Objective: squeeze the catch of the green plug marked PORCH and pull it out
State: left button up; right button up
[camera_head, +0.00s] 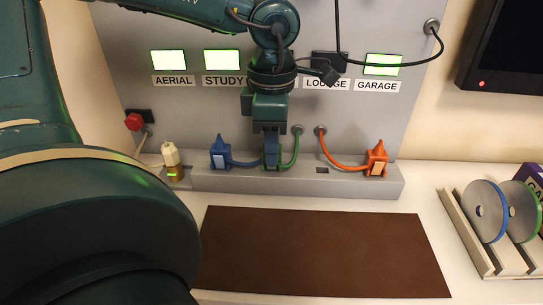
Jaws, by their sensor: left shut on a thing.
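My left gripper (271,160) points down at the grey ledge (345,185) at the foot of the panel. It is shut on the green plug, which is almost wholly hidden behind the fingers. The plug's green cable (294,152) shows just right of the fingers and curves up to a hole in the panel. The catch is hidden, and I cannot tell how deep the plug sits. The PORCH label is not visible; my arm covers the panel between STUDY (223,80) and LOUNGE (328,85). My right gripper is not in view.
A blue plug (220,154) stands close left of the gripper, a cream plug (171,156) further left. An orange plug (377,158) stands right, past an empty socket (322,170). A brown mat (320,255) lies clear in front. A disc rack (482,235) stands at right.

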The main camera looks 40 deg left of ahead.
pick_arm(q)
jog(key=shift+r, duration=0.35)
jog(key=shift+r+p, duration=1.95)
jog(key=shift+r, duration=0.7)
jog(key=shift+s, duration=0.1)
